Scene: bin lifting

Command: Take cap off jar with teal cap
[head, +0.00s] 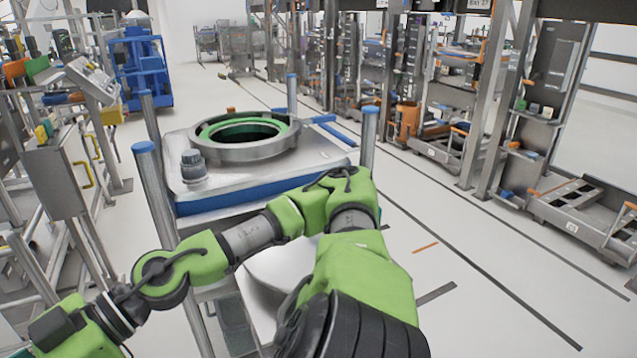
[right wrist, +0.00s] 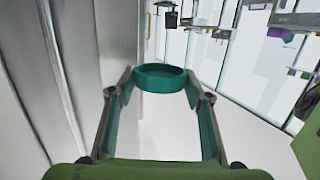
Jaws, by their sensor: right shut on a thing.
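In the right wrist view my right gripper (right wrist: 161,92) has its two fingers on either side of a round teal cap (right wrist: 162,80). The cap sits between the fingertips, with its hollow side showing. No jar shows below or beside it in that view. In the head view a small grey jar-like item (head: 193,168) with a darker top stands on the near left corner of a metal machine. I cannot tell whether it is the task's jar. A green arm of mine crosses the lower part of the head view, but no gripper fingers show there. My left gripper is not in view.
The machine (head: 185,182) carries a large metal ring (head: 262,150) with a green inner rim. Blue-capped posts (head: 150,190) stand around it. A metal rack (head: 60,180) is at left, and shelving (head: 475,100) lines the right. The floor (head: 500,270) at right is mostly clear.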

